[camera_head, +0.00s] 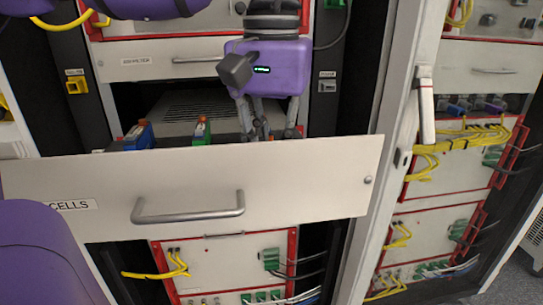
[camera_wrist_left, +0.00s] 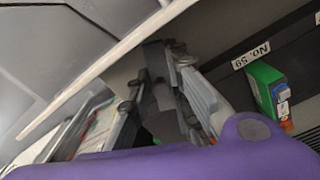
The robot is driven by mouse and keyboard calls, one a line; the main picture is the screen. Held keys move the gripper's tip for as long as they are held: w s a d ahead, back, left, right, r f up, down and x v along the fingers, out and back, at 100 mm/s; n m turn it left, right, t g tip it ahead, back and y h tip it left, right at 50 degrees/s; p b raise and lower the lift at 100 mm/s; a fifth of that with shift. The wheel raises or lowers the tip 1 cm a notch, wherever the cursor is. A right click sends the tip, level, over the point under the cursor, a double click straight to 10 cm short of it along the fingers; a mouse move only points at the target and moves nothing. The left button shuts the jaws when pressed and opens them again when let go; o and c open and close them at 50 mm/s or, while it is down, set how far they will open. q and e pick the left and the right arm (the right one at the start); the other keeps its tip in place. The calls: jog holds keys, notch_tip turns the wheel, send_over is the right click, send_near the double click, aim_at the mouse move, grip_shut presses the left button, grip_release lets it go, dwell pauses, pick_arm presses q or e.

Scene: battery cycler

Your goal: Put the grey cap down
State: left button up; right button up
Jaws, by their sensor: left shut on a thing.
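My left gripper (camera_head: 258,130) reaches down into the open drawer, behind its front panel (camera_head: 300,180). It also shows in the left wrist view (camera_wrist_left: 165,95), with its fingers closed around a dark grey piece (camera_wrist_left: 163,112), which looks like the grey cap. In the head view the cap cannot be made out between the fingers, and the drawer front hides the lower part of that space. I cannot tell whether the cap touches the drawer floor. My right gripper is not in view.
A green cell (camera_head: 201,132) and a blue cell (camera_head: 138,134) stand in the drawer left of the gripper. A cabinet post (camera_head: 385,130) stands to the right.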

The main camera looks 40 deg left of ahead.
pick_arm(q)
jog(key=shift+f+b, duration=0.35)
jog(key=shift+f, duration=0.25)
jog(key=o, duration=0.8)
jog(key=shift+o, duration=0.2)
jog(key=shift+r, duration=0.15)
jog(key=shift+r+p, duration=0.35)
jog(key=shift+r, duration=0.05)
notch_tip(320, 180, up, 12)
jog(key=p, duration=0.1)
jog(key=shift+r, duration=0.1)
